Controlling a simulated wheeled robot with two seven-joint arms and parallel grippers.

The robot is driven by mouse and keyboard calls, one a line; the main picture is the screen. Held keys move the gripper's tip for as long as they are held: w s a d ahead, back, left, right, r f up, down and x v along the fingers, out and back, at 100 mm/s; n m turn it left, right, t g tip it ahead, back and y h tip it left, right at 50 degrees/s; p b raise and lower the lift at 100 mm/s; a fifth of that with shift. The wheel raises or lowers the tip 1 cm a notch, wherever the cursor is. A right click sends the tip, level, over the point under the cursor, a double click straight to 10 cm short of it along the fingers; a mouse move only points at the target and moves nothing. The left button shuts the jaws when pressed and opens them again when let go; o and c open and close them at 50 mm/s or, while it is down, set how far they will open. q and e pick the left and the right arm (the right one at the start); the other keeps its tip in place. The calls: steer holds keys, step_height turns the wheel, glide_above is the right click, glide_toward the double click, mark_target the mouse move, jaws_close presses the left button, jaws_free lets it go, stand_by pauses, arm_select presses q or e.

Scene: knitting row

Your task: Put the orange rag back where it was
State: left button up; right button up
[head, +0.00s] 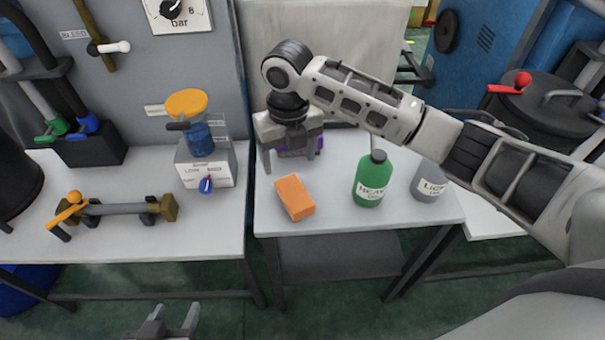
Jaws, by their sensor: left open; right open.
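The orange rag (295,197) is a folded block lying on the white top of the middle table (335,222), near its left side. My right gripper (290,158) hangs over the back left of this table, behind the rag and apart from it. It is open, with nothing seen held. A purple thing (319,145) shows partly behind its fingers; most of it is hidden. My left gripper (175,322) is open and empty at the bottom edge, in front of and below the left table.
A green bottle (370,180) and a grey bottle (428,180) stand right of the rag, near my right arm. The left table (130,238) holds a valve pipe (115,208) and a grey box with a blue knob (205,165). A gap separates the tables. The middle table's front is clear.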

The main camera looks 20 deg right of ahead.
steer(key=s+a+f+m+y, duration=0.1)
steer(key=a+f+m, duration=0.1)
steer(key=s+a+f+m+t+y, duration=0.1)
steer(key=s+a+f+m, duration=0.1)
steer(key=a, duration=0.1)
steer(key=s+a+f+m+t+y, duration=0.1)
steer(key=a+f+m, duration=0.1)
steer(key=m, duration=0.1)
steer(key=shift+s+a+f+y, duration=0.1)
steer(key=shift+s+a+y, duration=0.05)
steer(key=shift+a+y, duration=0.2)
steer(key=s+d+f+m+t, duration=0.3)
steer(key=s+m, duration=0.3)
steer(key=m, duration=0.7)
steer(key=s+d+f+m+t, duration=0.3)
steer(key=s+d+m+t, duration=0.2)
steer(key=m, duration=0.9)
steer(key=shift+s+d+f+h, duration=0.15)
steer(key=shift+s+d+h, duration=0.35)
steer(key=shift+s, duration=0.75)
